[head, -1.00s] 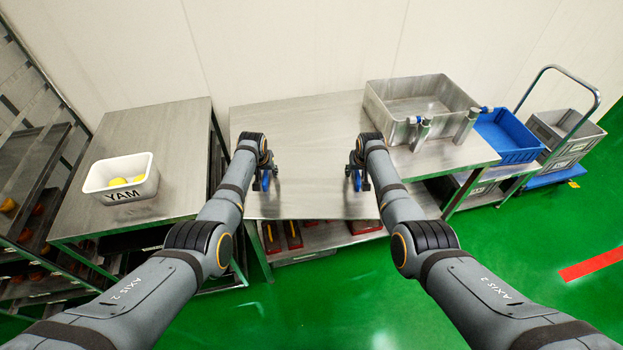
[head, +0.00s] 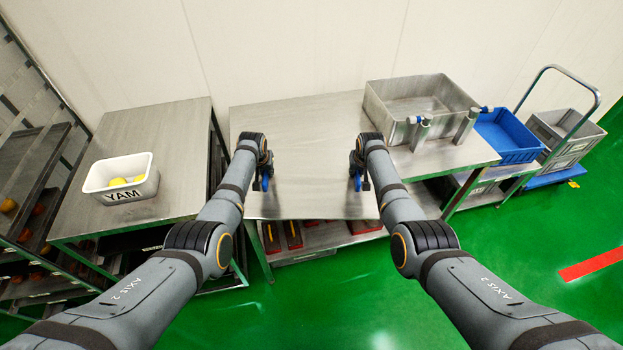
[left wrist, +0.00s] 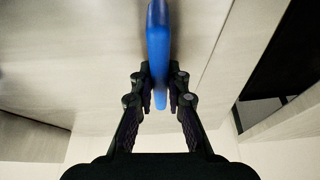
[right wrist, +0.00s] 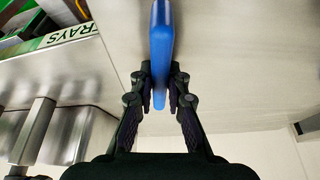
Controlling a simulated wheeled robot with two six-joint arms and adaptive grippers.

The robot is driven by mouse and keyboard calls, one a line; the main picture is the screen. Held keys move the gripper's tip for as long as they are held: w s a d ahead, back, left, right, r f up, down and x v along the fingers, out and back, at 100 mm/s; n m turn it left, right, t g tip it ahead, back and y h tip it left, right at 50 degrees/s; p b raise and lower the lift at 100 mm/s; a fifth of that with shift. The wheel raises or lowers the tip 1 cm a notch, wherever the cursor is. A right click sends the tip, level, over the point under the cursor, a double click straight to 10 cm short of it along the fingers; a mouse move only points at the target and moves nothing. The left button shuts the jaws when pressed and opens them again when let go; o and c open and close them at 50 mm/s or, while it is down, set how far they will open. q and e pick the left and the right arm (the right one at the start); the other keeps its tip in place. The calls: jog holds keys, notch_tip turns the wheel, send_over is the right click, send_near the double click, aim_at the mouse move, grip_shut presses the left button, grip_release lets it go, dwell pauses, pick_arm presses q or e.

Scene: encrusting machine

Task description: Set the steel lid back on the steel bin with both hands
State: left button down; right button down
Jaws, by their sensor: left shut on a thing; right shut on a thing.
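The steel lid (head: 312,178) is a flat brushed-steel sheet between my arms, with a blue handle at each side. It blends with the table, so whether it touches the tabletop is hard to tell. My left gripper (head: 263,184) is shut on the left blue handle (left wrist: 158,45). My right gripper (head: 359,182) is shut on the right blue handle (right wrist: 161,45). The open steel bin (head: 384,110) stands uncovered on the right part of the table; its wall also shows at the left of the right wrist view (right wrist: 75,130).
Steel posts (head: 466,126) stand at the bin's front. A blue crate (head: 517,156) and a trolley with a grey crate (head: 580,160) are further right. A white YAM tub (head: 140,188) sits on the left table (head: 170,125). A tray rack (head: 30,190) is far left.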

pick_arm(q)
jog(key=shift+r, duration=0.1)
pick_arm(e)
jog(key=shift+r, duration=0.1)
